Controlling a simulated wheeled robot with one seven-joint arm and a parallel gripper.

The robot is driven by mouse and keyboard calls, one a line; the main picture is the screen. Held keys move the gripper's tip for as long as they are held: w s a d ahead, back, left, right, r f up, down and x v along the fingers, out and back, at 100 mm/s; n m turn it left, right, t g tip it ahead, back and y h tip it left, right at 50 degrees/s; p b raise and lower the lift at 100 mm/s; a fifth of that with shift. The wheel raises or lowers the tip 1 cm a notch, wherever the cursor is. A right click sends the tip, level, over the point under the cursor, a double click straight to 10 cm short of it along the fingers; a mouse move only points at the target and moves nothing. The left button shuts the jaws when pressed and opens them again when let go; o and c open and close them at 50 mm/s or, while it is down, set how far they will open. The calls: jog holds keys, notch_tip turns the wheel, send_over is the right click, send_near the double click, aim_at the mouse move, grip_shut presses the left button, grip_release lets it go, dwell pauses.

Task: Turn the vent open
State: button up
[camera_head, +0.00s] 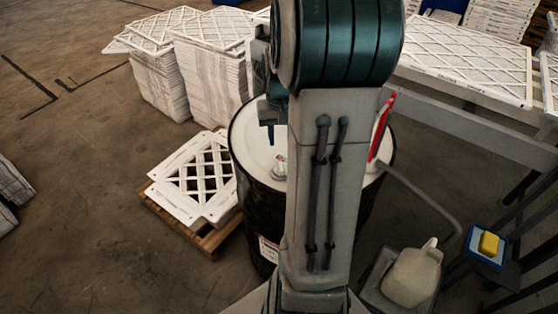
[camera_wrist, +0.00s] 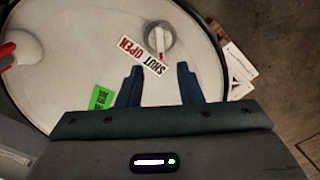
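The vent (camera_wrist: 160,42) is a round grey fitting on the white drum lid (camera_wrist: 75,45), with a narrow white and red lever across it. The lever's lower end lies close to the SHUT end of a label (camera_wrist: 141,57) reading OPEN in red and SHUT in black. My gripper (camera_wrist: 159,69) is open and empty, its two dark blue fingers apart and pointing toward the vent. In the head view the vent (camera_head: 280,167) shows small on the lid, left of my arm, with my gripper (camera_head: 270,128) above it. My arm hides much of the lid.
A red-handled fitting (camera_head: 382,125) rises at the drum's right; its red part (camera_wrist: 8,50) is at the wrist view's left. A green label (camera_wrist: 102,98) lies on the lid. White filters on a pallet (camera_head: 198,180) stand left, a jug (camera_head: 411,275) right.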

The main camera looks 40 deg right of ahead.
notch_tip(320, 180, down, 10)
jog(key=shift+f+p, duration=0.25)
jog(key=shift+p, duration=0.05)
grip_shut()
